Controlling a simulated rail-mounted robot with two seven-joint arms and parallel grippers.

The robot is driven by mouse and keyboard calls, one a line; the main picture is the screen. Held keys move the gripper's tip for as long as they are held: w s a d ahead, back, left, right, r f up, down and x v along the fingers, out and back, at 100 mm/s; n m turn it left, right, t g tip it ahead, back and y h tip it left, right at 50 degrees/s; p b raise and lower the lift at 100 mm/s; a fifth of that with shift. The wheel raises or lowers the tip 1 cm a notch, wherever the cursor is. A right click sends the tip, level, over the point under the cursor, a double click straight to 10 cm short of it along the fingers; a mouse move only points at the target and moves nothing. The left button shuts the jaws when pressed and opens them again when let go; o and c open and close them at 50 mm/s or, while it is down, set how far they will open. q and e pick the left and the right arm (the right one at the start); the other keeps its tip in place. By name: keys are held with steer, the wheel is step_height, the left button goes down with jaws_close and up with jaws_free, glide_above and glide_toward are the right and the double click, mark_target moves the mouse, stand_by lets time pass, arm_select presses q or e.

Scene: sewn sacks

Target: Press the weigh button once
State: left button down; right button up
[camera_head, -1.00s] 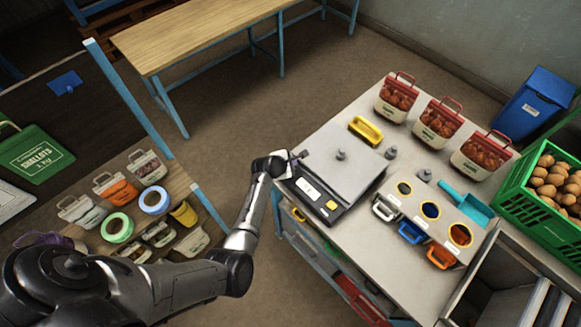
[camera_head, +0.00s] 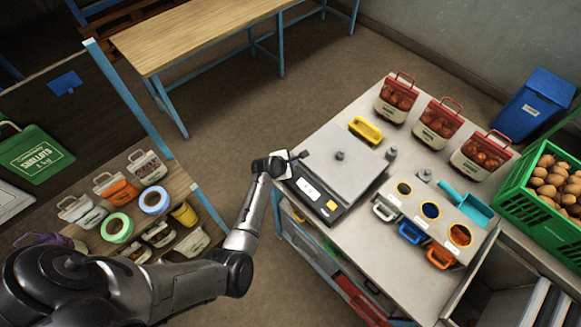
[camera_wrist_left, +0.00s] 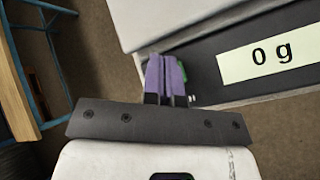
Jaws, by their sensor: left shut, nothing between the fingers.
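The scale has a flat grey pan (camera_head: 343,150) and a dark front panel with a lit display (camera_head: 308,188). In the left wrist view the display (camera_wrist_left: 268,54) reads 0 g. A yellow button (camera_head: 331,205) sits right of the display. A small green part (camera_wrist_left: 186,70) shows at the panel's left end, mostly hidden behind my fingers; I cannot read any label on it. My left gripper (camera_head: 301,155) is at the scale's left corner. Its purple fingers (camera_wrist_left: 165,75) are shut and empty, over or against the panel's left end; contact cannot be told. My right gripper is out of view.
A shelf with sacks and tape rolls (camera_head: 117,228) is at left.

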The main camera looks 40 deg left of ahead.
arm_select(q)
steer(key=shift+f, duration=0.1)
stand_by(0.6)
steer(key=shift+f, duration=0.3)
steer(key=shift+f, duration=0.45)
stand_by(0.7)
stand_by(0.4)
steer(key=shift+r+p, duration=0.85)
steer(key=shift+r, duration=0.05)
steer(key=shift+r, duration=0.1)
step_height(320, 180, up, 5)
steer(key=p, duration=0.5)
steer(key=shift+p, duration=0.3)
stand_by(0.5)
